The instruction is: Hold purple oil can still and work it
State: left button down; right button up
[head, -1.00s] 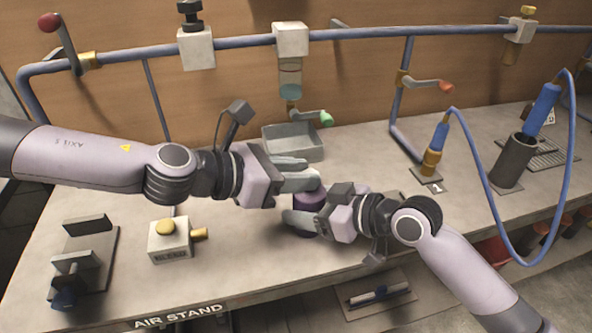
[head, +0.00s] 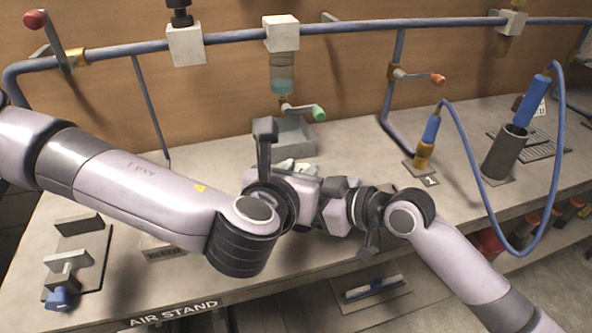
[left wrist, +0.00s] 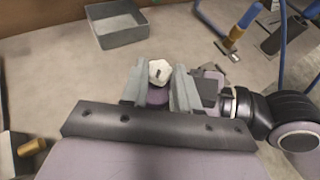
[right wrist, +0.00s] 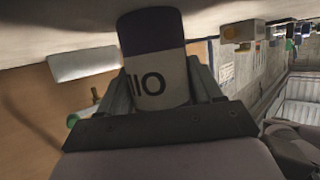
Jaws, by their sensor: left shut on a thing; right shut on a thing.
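The purple oil can shows in the right wrist view (right wrist: 160,98), with a purple band and a white part bearing dark marks. It stands between the fingers of my right gripper (right wrist: 168,92), which is shut on it. In the left wrist view, the can's purple body (left wrist: 156,97) and a pale many-sided top piece (left wrist: 159,71) sit between the fingers of my left gripper (left wrist: 157,90). That gripper is shut on the can from above.
A grey tray (head: 297,139) lies behind the grippers, below a green-handled valve (head: 318,113). A hose with blue handles (head: 430,130) and a dark holder (head: 505,155) are on the right. A clamp stand (head: 75,255) is at the left. A labelled block (head: 160,250) is partly hidden by my left arm.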

pick_arm(q)
jog(key=shift+n+y, duration=0.5)
jog(key=shift+y, duration=0.1)
jog(key=c, duration=0.8)
grip_release()
jog(key=shift+m+h, duration=0.3)
